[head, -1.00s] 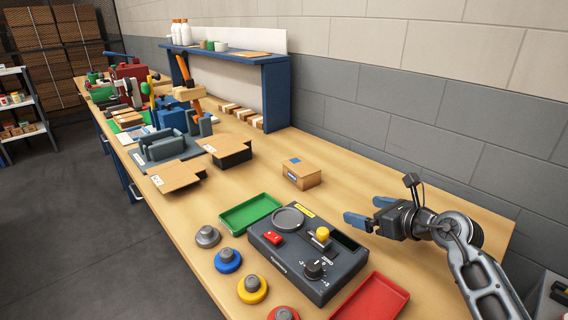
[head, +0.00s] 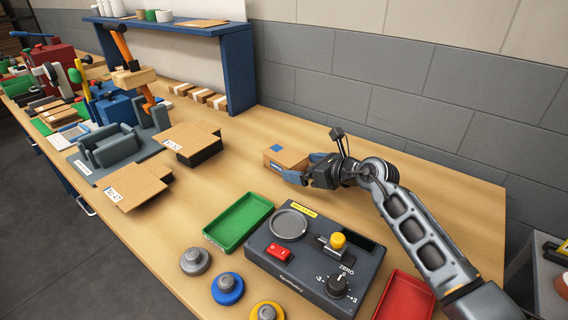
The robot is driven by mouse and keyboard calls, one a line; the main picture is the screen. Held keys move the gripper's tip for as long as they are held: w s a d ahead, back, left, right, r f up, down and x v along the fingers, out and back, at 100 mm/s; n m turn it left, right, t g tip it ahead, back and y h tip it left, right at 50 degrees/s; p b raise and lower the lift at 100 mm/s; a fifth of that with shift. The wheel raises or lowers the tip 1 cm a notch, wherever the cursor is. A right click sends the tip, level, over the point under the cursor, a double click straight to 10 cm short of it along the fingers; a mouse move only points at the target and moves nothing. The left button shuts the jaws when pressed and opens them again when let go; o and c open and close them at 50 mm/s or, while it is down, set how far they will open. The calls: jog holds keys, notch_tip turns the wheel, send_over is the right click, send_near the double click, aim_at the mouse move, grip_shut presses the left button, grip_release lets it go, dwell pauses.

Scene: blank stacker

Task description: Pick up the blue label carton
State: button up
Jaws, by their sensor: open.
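The blue label carton (head: 287,155) is a small brown box on the wooden bench, with a blue patch on top and another blue mark on its front side. My gripper (head: 305,168) is at the carton's right end, with its blue-tipped fingers apart. The nearer finger lies in front of the carton's lower right corner, and the other is by its right edge. The fingers hide part of that end. I cannot tell whether they touch the carton.
A dark control box (head: 315,262) with a knob and buttons stands in front of the carton, between a green tray (head: 238,243) and a red tray (head: 405,297). Flat cardboard pieces (head: 136,186) lie to the left. A blue shelf (head: 238,70) stands behind. Bench right of my arm is clear.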

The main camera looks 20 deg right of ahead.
jog(key=shift+x, duration=1.85)
jog(key=shift+c, duration=0.3)
jog(key=c, duration=0.7)
jog(key=shift+c, duration=0.5)
jog(key=shift+r, duration=0.15)
